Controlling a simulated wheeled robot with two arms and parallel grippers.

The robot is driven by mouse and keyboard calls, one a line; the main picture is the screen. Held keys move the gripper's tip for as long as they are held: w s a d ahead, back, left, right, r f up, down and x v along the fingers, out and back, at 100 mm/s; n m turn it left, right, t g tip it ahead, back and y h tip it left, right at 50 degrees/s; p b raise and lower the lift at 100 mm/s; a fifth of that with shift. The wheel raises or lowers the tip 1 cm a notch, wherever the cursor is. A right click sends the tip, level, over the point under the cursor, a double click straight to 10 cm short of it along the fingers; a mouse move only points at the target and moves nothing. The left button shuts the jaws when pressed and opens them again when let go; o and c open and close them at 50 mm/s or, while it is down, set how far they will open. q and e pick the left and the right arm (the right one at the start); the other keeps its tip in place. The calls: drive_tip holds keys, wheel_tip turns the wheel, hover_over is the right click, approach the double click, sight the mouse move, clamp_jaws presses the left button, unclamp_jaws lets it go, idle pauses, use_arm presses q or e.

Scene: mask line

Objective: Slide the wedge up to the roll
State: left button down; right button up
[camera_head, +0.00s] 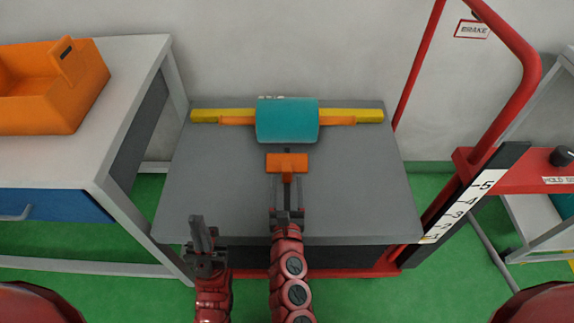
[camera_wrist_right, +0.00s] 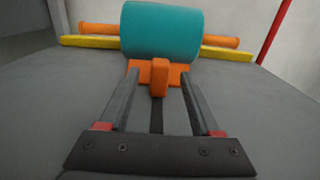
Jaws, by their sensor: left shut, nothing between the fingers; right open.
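The roll is a teal cylinder (camera_head: 287,121) on an orange core, lying across the back of the grey platform; it also shows in the right wrist view (camera_wrist_right: 162,30). The wedge is a small orange block (camera_head: 279,161) with an upright grip, just in front of the roll; the head view shows a narrow gap between them. The wedge also shows in the right wrist view (camera_wrist_right: 142,68). My right gripper (camera_head: 287,180) is open, one finger on each side of the wedge's grip, with space on both sides. My left gripper (camera_head: 198,232) is shut and empty near the platform's front left.
A yellow bar (camera_head: 205,115) runs behind the roll. The grey platform (camera_head: 220,175) is otherwise clear. An orange bin (camera_head: 40,105) stands on the bench at left. A red frame with a brake sign (camera_head: 472,29) and a numbered scale (camera_head: 470,200) stand at right.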

sight(287, 173)
drive_tip(key=w, duration=0.4)
drive_tip(key=shift+w+r+p, duration=0.1)
drive_tip(key=shift+w+p, duration=0.2)
drive_tip(key=shift+w, duration=0.6)
clamp_jaws()
idle(0.6)
